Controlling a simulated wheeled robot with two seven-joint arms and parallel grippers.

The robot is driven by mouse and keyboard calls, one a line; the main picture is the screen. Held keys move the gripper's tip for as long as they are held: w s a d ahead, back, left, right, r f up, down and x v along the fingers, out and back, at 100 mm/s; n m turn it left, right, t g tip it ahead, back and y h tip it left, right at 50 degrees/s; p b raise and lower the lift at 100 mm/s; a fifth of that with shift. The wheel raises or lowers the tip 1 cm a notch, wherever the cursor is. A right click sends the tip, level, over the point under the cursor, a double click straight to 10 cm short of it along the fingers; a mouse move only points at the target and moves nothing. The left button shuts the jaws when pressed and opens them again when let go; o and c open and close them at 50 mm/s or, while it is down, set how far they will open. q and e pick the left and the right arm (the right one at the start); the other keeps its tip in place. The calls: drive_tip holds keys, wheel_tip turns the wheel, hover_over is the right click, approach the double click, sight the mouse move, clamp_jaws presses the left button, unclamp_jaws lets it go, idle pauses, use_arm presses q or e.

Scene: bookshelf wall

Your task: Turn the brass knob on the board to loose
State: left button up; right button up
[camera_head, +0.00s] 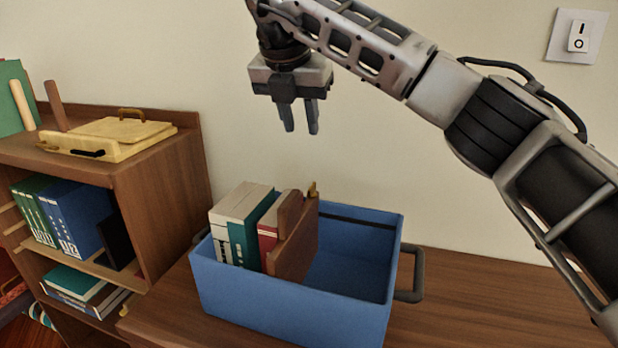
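A brown wooden board (297,244) stands upright in the blue crate (290,316), to the right of a row of books. A small brass knob (312,189) shows at the board's top edge. Its marking and setting are too small to tell. My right gripper (300,131) hangs above the crate with its fingers pointing down. Its two fingers are apart with nothing between them, and it is clear of the knob. My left gripper is not in view.
Books (240,225) fill the crate's left part; its right part is empty. A dark handle (412,274) juts from the crate's right side. A wooden bookshelf (165,205) stands at the left, with a yellow tray (80,147) on top. A switch (578,36) is on the wall.

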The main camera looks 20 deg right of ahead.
sight(312, 185)
drive_tip(key=p+x, duration=0.2)
drive_tip(key=x, duration=1.3)
drive_tip(key=shift+a+f, duration=0.15)
drive_tip(key=shift+f, duration=0.2)
clamp_jaws()
